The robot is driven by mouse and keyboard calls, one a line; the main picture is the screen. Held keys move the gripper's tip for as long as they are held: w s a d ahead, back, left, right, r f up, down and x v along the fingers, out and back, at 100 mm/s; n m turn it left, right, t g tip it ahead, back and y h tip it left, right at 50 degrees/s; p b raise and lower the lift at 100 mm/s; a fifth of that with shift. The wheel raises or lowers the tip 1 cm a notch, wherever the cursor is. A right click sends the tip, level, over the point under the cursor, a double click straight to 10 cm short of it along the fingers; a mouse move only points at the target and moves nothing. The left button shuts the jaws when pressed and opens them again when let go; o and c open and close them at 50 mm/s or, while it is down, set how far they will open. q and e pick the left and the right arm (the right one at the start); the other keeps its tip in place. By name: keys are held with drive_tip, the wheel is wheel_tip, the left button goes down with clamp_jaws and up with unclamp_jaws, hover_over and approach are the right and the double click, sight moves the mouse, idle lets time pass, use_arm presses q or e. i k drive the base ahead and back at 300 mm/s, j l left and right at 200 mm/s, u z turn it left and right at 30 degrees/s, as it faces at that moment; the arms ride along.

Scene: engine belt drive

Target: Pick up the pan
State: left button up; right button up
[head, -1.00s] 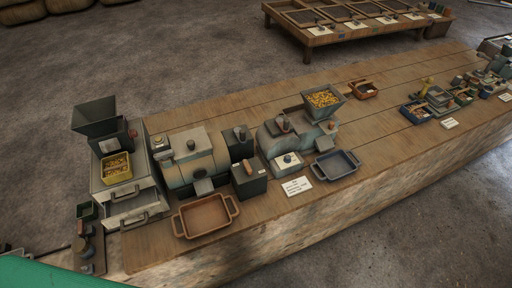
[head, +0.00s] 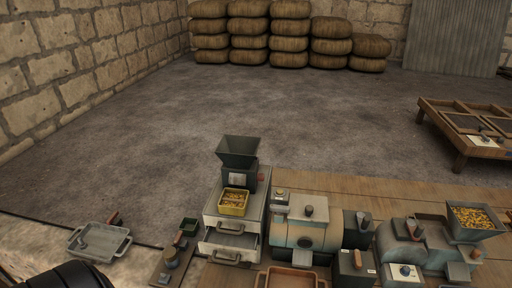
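A shallow grey pan (head: 100,242) with loop handles sits on the stone ledge at the lower left, with a small scoop-like tool lying in or against it. A reddish-brown pan (head: 291,279) lies in front of the machines and is cut off by the bottom edge. I cannot tell which pan the task names. Neither of my grippers is in view. A dark rounded part at the lower left, perhaps of my arm, covers the area just below the grey pan.
A hopper (head: 238,150) and yellow bin (head: 233,202) stand on a drawer cabinet (head: 228,243). Machines (head: 306,224) crowd the wooden table to the right. Small tools (head: 171,258) lie left of the cabinet. Stacked sacks (head: 290,28) stand far back; the floor between is open.

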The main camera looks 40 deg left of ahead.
sight(233, 202)
drive_tip(key=u, duration=1.3)
